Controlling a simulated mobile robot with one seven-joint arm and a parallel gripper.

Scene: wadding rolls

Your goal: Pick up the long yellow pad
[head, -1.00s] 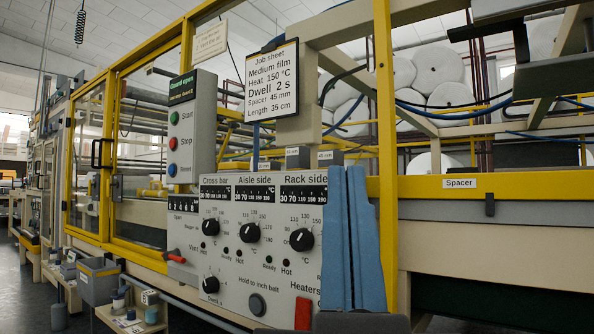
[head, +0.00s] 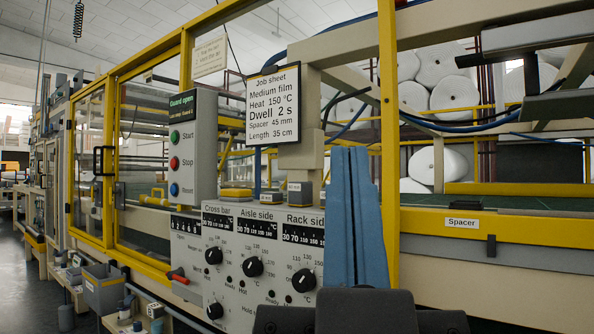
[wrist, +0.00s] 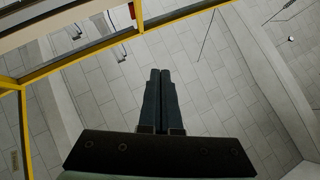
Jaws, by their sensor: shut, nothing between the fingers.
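A long yellow pad (head: 235,194) appears to lie on the ledge behind the control panel, left of the small spacer blocks. Its lower side is hidden by the panel. My gripper (head: 349,150) points upward in front of the panel's right end, with its two blue fingers close together and empty. It is to the right of the pad and apart from it. In the wrist view my gripper (wrist: 160,72) is shut against ceiling tiles, and no pad shows there.
The control panel (head: 225,262) with knobs stands in front. A job sheet (head: 273,105) hangs above the ledge. A yellow post (head: 388,150) rises just right of my fingers. A yellow rail labelled Spacer (head: 430,222) runs right. White rolls (head: 453,95) lie behind.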

